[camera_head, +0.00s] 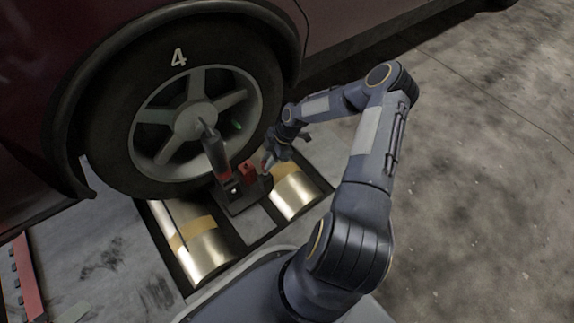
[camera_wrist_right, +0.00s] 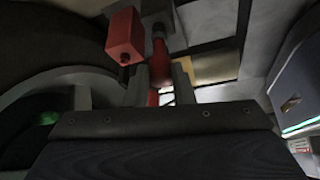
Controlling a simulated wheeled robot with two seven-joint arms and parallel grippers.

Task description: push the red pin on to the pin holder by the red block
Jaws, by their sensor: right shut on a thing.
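My right gripper (camera_head: 267,164) reaches down beside the tyre, close to the right side of the red block (camera_head: 247,172). In the right wrist view its two fingers (camera_wrist_right: 162,84) are shut on the red pin (camera_wrist_right: 153,98), which shows as a slim red rod between them. The red block (camera_wrist_right: 124,38) stands just left of the pin's line there. A dark-topped red cylinder (camera_wrist_right: 159,55) lies straight beyond the fingers; I cannot tell whether it joins the pin. The dark base (camera_head: 243,199) under the block shows in the head view. My left gripper is not in view.
The car wheel (camera_head: 195,120) marked 4 rises behind the block. A dark upright handle (camera_head: 213,143) stands left of the block. Metal rollers with yellow bands lie left (camera_head: 192,243) and right (camera_head: 295,192) of the base. Open concrete floor (camera_head: 480,200) is at right.

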